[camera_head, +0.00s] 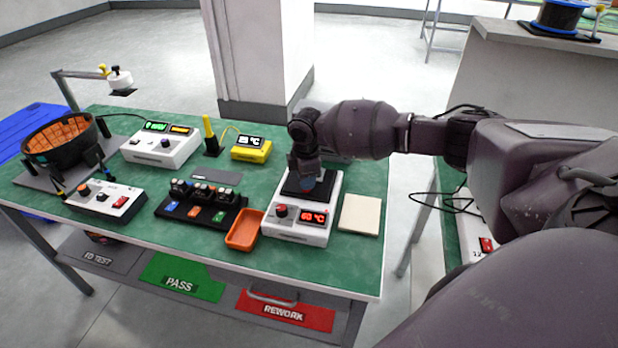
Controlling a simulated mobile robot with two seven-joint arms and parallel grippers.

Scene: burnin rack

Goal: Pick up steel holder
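My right arm reaches in from the right, and my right gripper (306,182) points down over the dark top plate (322,188) of a white heating unit (297,232) with a red "60 °C" display. The fingertips are small, dark and partly hidden by the wrist, so their opening does not show. I cannot make out a steel holder clearly; anything between or under the fingers is hidden. A black rack (200,212) with several small modules stands left of the heating unit. My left gripper is out of view.
An orange tray (244,231) sits close left of the heating unit and a cream pad (360,214) close right. A yellow meter (251,148), white instruments (162,147) and a round dark basin (60,140) stand further left on the green table (150,241). A pillar (259,50) rises behind.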

